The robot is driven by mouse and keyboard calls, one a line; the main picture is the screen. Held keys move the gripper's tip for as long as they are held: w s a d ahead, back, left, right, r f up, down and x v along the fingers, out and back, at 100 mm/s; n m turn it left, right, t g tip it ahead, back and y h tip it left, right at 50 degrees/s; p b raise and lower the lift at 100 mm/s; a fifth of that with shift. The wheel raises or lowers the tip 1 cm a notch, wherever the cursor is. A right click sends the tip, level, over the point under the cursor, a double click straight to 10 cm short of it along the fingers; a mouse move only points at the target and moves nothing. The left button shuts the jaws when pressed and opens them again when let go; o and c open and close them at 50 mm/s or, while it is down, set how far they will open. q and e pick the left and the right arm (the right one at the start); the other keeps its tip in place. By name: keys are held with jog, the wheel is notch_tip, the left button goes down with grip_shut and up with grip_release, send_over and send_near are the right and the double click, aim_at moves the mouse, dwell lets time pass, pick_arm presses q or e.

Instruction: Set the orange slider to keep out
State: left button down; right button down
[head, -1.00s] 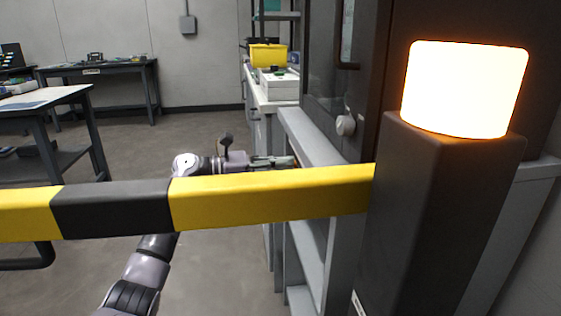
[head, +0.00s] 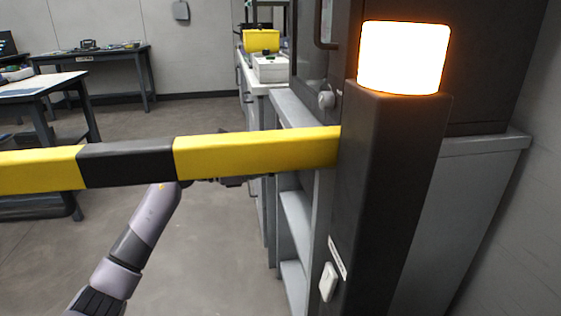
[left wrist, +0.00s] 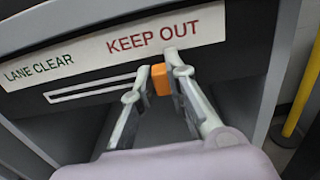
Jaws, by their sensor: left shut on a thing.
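The orange slider (left wrist: 161,79) shows in the left wrist view, below the red KEEP OUT lettering on the white label strip (left wrist: 95,55). Green LANE CLEAR lettering is at the strip's left end. The pale slot (left wrist: 90,89) runs left from the slider. My left gripper (left wrist: 156,84) is shut on the slider, one finger on each side. In the head view the left arm reaches behind the striped barrier, which hides most of the hand. The slider cannot be made out there. My right gripper is not in view.
A yellow and black barrier bar (head: 255,152) crosses in front of my left arm and meets a dark post (head: 390,180) with a glowing lamp (head: 404,58). Grey shelving (head: 295,215) stands behind it. Dark tables (head: 95,60) are at the far left, with open floor between.

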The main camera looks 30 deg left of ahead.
pick_arm(q)
jog(key=c, duration=1.6)
grip_release()
jog(key=shift+s+d, duration=0.1)
jog(key=shift+s, duration=0.05)
jog(key=shift+o, duration=0.2)
jog(key=v, duration=1.2)
